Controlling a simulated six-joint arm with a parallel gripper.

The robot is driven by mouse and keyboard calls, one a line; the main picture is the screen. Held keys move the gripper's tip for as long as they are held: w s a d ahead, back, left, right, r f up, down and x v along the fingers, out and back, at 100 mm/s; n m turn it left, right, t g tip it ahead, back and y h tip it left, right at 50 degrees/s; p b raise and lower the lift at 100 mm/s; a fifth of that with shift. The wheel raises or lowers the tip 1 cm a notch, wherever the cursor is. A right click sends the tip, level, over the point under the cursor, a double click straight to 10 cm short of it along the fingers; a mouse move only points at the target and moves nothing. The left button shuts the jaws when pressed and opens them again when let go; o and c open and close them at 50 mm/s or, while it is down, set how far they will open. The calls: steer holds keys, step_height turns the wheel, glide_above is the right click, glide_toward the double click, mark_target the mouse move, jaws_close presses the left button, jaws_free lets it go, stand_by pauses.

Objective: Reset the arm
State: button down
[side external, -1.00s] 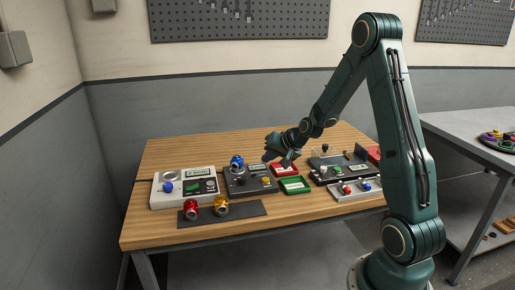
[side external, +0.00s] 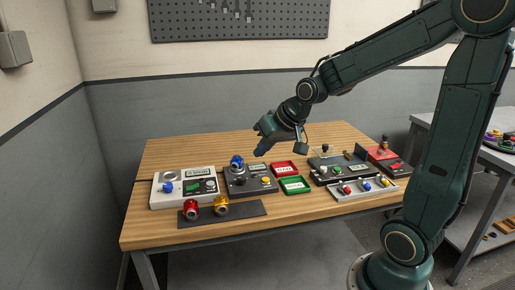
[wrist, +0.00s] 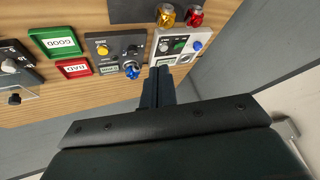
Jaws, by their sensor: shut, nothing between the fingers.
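My gripper (side external: 262,146) hangs in the air above the wooden table, over the dark unit with the blue part, pointing down and to the left in the side view. In the wrist view its fingers (wrist: 158,75) are together, with nothing between them. A blue part (side external: 237,162) sits on the dark grey unit (side external: 250,186), below my gripper and apart from it. The blue part also shows in the wrist view (wrist: 132,70), close beside the fingertips in the picture.
A light grey unit (side external: 183,198) stands at left, with a dark mat (side external: 245,212) bearing red (side external: 190,208) and yellow (side external: 221,205) parts in front. Red (side external: 284,166) and green (side external: 295,185) trays lie mid-table. A dark fixture (side external: 335,175) and a light tray (side external: 345,194) stand right.

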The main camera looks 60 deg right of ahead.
steer(key=s+a+r+n, duration=0.2)
steer(key=s+a, duration=0.2)
steer(key=s, duration=0.5)
steer(key=s+a+r+n+g, duration=0.1)
steer(key=s+a+r+n, duration=0.1)
steer(key=s+a, duration=0.3)
steer(key=shift+s+r+n+g, duration=0.3)
steer(key=shift+s+n, duration=0.1)
steer(key=shift+s, duration=1.7)
